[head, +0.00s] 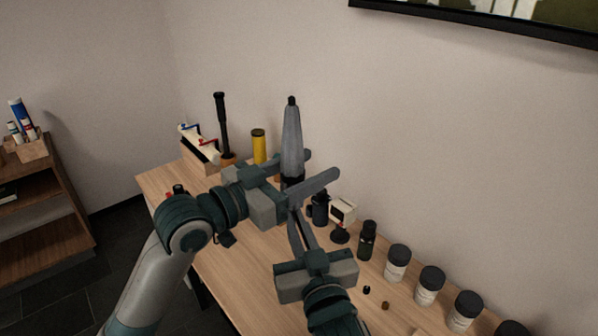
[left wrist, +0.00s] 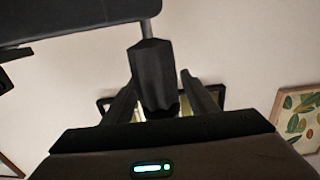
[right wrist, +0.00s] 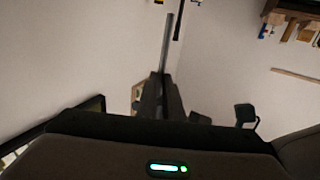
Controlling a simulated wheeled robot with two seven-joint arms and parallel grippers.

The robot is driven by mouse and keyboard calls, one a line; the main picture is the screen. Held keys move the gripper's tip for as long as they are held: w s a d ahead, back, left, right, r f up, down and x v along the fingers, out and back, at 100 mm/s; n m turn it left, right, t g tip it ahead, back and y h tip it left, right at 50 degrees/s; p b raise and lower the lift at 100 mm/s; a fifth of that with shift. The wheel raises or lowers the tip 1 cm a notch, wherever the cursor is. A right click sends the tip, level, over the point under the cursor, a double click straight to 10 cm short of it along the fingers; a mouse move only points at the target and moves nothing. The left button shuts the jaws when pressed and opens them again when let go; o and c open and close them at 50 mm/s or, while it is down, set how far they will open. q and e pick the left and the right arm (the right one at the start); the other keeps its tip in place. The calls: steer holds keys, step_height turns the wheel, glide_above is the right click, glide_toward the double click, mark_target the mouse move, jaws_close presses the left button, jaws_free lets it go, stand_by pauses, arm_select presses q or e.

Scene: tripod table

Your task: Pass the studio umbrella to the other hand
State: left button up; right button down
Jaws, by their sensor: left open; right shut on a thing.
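The studio umbrella (head: 291,140) is a folded grey canopy with a dark tip, standing nearly upright above the table in the head view. My right gripper (head: 296,214) is shut on it low down, below my left gripper. My left gripper (head: 322,166) is open, its two fingers reaching from the left on either side of the umbrella. In the left wrist view a dark part of the umbrella (left wrist: 154,72) lies between the spread fingers. In the right wrist view a thin rod, which looks like the umbrella's shaft (right wrist: 168,45), rises from the fingers. The grip itself is partly hidden.
The wooden table (head: 250,262) carries a yellow cylinder (head: 259,146), a tall black object (head: 221,120) in an orange pot, a dark bottle (head: 367,241) and several black-lidded jars (head: 397,263). A wooden shelf (head: 45,200) stands at left. A wall-mounted frame (head: 480,18) hangs above right.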

arm_select(q)
steer(key=c, duration=1.2)
arm_select(e)
steer(key=c, duration=1.8)
jaws_free()
